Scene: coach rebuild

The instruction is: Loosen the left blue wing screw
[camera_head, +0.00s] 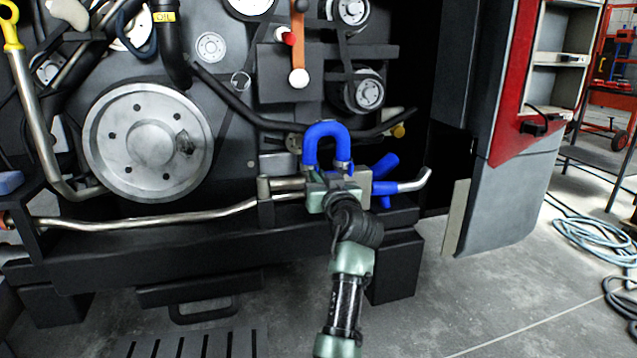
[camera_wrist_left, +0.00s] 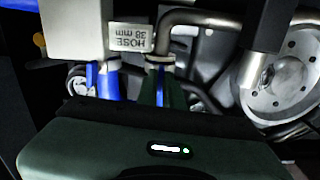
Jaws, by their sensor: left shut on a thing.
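My left gripper (camera_head: 335,195) reaches up from below to the lower end of the blue U-shaped hose (camera_head: 325,130). It is shut on a small blue part, taken to be the left wing screw, which shows only as a thin blue sliver (camera_wrist_left: 160,84) by a dark green finger in the left wrist view. In the head view the gripper hides that screw. A second blue piece (camera_wrist_left: 91,76), perhaps the other wing screw, stands to the left in the wrist view, beside a blue hose part (camera_wrist_left: 108,82). My right gripper is not in view.
A metal pipe (camera_head: 150,220) runs in from the left. A blue branch hose (camera_head: 384,168) and bent pipe (camera_head: 415,183) lie right of the gripper. A large pulley (camera_head: 148,140) is at left. A tag reads "HOSE 38 mm" (camera_wrist_left: 130,38). Floor at right holds coiled hose (camera_head: 595,240).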

